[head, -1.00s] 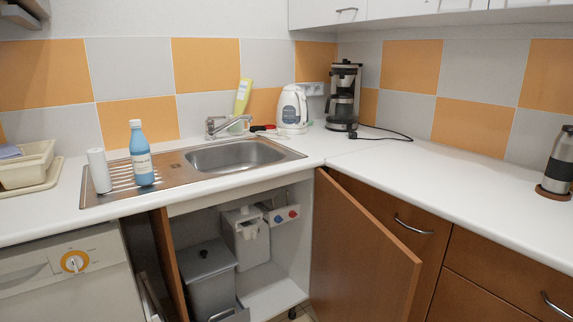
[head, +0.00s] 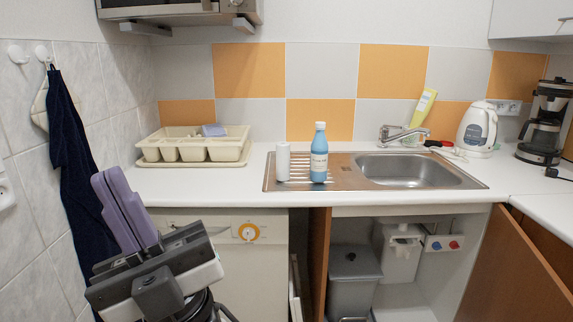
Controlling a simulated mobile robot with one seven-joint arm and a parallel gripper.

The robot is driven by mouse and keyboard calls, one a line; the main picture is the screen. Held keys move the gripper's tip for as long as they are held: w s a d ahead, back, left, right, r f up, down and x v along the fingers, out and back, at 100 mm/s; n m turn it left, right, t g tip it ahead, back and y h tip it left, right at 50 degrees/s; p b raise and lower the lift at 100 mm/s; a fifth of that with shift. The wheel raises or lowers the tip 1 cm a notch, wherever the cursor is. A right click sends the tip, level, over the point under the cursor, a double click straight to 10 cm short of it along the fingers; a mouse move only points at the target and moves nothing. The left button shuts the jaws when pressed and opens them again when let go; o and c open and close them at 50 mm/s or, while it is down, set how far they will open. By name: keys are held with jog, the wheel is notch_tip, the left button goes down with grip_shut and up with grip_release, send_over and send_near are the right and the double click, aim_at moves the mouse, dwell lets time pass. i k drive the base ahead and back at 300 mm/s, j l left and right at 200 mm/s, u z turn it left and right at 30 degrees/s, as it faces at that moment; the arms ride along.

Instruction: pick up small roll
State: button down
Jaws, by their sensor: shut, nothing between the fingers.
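A small white roll (head: 283,162) stands upright on the ribbed drainboard of the steel sink (head: 352,185), at its left end. A blue bottle (head: 319,157) stands just to the right of the roll. My gripper (head: 121,210) is in the lower left of the head view, with its purple fingers pointing up and close together. It is shut and empty. It is in front of the counter, to the left of the roll and well apart from it.
A cream dish rack (head: 195,147) sits on the counter at the left. A dark towel (head: 68,165) hangs on the left wall. The cabinet door (head: 515,268) under the sink stands open. A kettle (head: 477,129) and a coffee maker (head: 546,120) stand at the right.

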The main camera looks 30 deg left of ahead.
aim_at(282, 148)
jog(key=i+l+u, duration=0.55)
jog(key=i+u, duration=0.3)
jog(key=i+l+u, duration=0.25)
jog(key=i+u, duration=0.2)
jog(key=i+l+u, duration=0.2)
jog(key=i, duration=0.3)
jog(key=i+l+u, duration=0.25)
jog(key=i, duration=0.25)
